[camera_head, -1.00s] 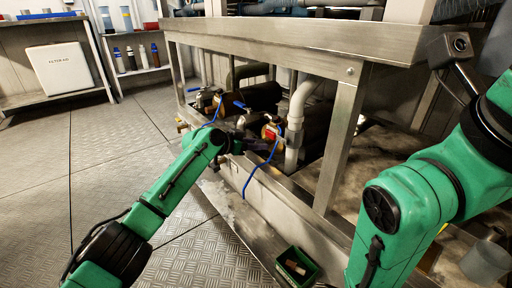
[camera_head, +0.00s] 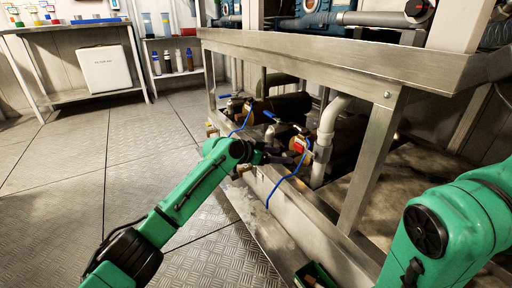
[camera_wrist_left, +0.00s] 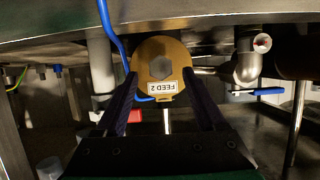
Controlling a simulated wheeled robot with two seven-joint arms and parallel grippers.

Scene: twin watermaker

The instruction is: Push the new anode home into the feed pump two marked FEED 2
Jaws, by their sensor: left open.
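In the left wrist view, the round brass end of the feed pump marked FEED 2 (camera_wrist_left: 181,64) faces me, its label upside down. A grey hexagon (camera_wrist_left: 160,67) sits in its middle; I cannot tell whether this is the anode or how deep it sits. My left gripper (camera_wrist_left: 165,84) is open, its dark fingers to either side of the brass face, with nothing visible held; contact cannot be told. In the head view my left gripper (camera_head: 282,157) is low under the bench, close to the pump's end (camera_head: 298,145). My right gripper is out of view.
A blue cable (camera_head: 286,183) hangs beside the pump, and a white pipe (camera_head: 325,135) rises to its right. A steel bench leg (camera_head: 370,165) stands further right. A green tray (camera_head: 318,272) lies at the bottom. The floor at left is clear.

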